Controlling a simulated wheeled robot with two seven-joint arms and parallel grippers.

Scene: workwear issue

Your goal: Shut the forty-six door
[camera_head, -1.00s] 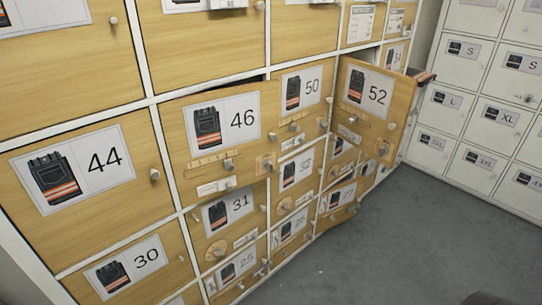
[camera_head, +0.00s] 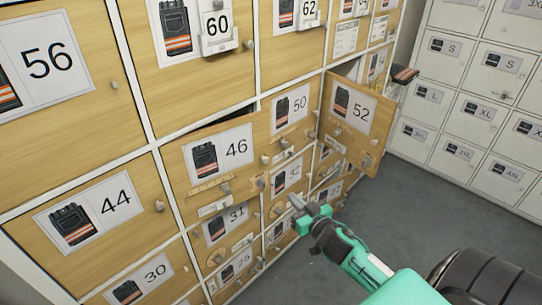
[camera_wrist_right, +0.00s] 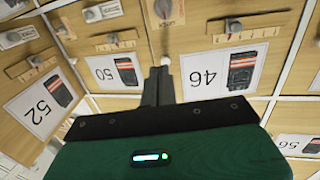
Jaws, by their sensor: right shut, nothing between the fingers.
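The forty-six door (camera_head: 220,152) is a wooden locker door with a vest picture and the number 46. It stands ajar, with a dark gap along its top edge; a knob (camera_head: 225,187) sits below its label. My right gripper (camera_head: 293,200) is shut and empty, in front of the lockers, to the right of and below this door. In the right wrist view, the same door (camera_wrist_right: 228,70) appears upside down, to the right of the shut fingers (camera_wrist_right: 160,78). Whether the fingers touch anything cannot be told. My left gripper is out of view.
The fifty-two door (camera_head: 350,115) stands wide open, with a dark, orange-striped item (camera_head: 404,75) by its top. Doors 44 (camera_head: 100,210) and 50 (camera_head: 290,108) are beside forty-six. White lockers (camera_head: 470,110) stand at right. Grey floor (camera_head: 400,205) is clear.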

